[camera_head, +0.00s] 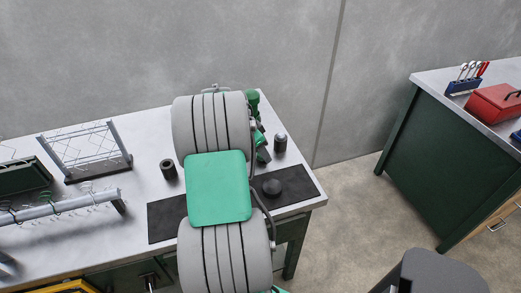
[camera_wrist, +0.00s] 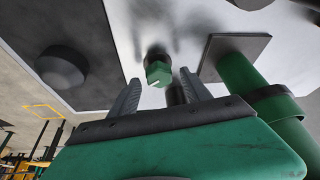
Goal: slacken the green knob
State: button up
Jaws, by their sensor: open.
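The green knob (camera_wrist: 157,72) shows in the wrist view as a small faceted green piece with a pale mark, on a grey round collar. It appears between and just beyond the fingertips of my gripper (camera_wrist: 160,77). My gripper is open, one grey finger on each side, with nothing visibly held. I cannot tell whether either finger touches the knob. A dark cylinder (camera_wrist: 176,95) shows behind, between the fingers. In the head view my arm covers much of the work area, and I cannot make out the knob there.
A green post (camera_wrist: 238,78) on a square plate stands right of the knob. A black round piece (camera_head: 272,187) lies on a dark mat (camera_head: 165,220). A small canister (camera_head: 280,143) and dark cylinder (camera_head: 168,169) stand on the bench. A wire rack (camera_head: 85,150) is at left.

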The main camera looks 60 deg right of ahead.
grip_shut()
dwell(0.5)
jog(key=shift+n+b, duration=0.3)
jog(key=shift+n, duration=0.1)
